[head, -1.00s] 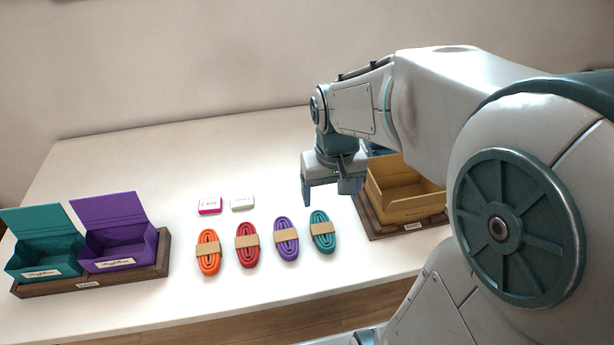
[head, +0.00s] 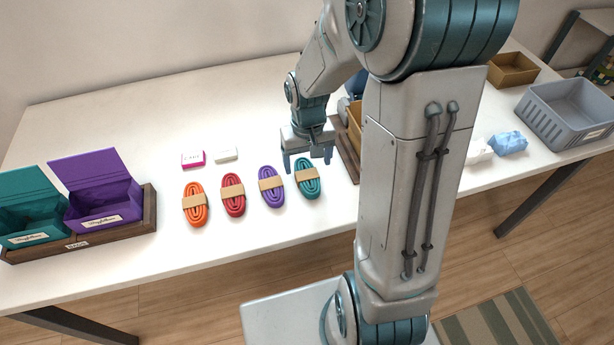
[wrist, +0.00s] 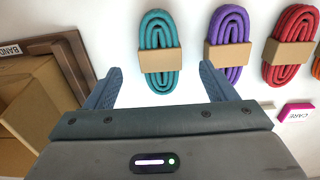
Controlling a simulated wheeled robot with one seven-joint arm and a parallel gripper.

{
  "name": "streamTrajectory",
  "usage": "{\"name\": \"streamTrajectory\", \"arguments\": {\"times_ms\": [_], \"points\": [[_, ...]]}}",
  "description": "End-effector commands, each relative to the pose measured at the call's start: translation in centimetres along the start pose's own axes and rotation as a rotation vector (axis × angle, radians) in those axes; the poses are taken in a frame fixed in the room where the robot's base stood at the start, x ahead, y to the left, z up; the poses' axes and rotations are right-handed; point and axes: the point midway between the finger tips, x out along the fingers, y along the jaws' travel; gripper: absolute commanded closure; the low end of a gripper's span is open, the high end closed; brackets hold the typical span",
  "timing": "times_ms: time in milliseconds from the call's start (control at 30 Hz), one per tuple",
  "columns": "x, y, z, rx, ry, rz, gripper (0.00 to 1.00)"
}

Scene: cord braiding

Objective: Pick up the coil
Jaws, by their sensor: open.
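Four coils of cord lie in a row on the white table, each with a tan paper band: orange (head: 195,213), red (head: 233,205), purple (head: 272,196) and teal (head: 308,188). My gripper (head: 308,164) is open and empty, above the table at the far end of the teal coil. In the wrist view the teal coil (wrist: 160,31) lies ahead, between the lines of the two spread fingers, apart from them. The purple coil (wrist: 230,28) and red coil (wrist: 297,22) show to its right; the orange one is cut off at the edge.
A pink card box (head: 193,159) and a white one (head: 226,154) lie behind the coils. Open teal (head: 35,225) and purple (head: 105,209) boxes stand at left. A tan box (head: 355,124) is partly hidden by my arm. A grey bin (head: 565,125) stands at right.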

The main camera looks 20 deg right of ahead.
Motion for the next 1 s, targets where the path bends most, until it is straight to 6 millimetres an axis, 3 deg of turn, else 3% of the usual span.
{"name": "streamTrajectory", "arguments": {"times_ms": [400, 733, 900, 933, 1000], "points": [[4.6, 0.0, -0.6, -0.001, -0.002, -0.001, 0.22], [5.1, 0.0, -0.7, -0.002, 0.001, -0.001, 0.22], [5.1, 0.0, -0.7, -0.001, 0.001, -0.001, 0.69], [5.1, 0.0, -0.7, -0.001, 0.001, -0.001, 0.74], [5.1, 0.0, -0.7, -0.001, 0.001, -0.001, 0.74]]}}
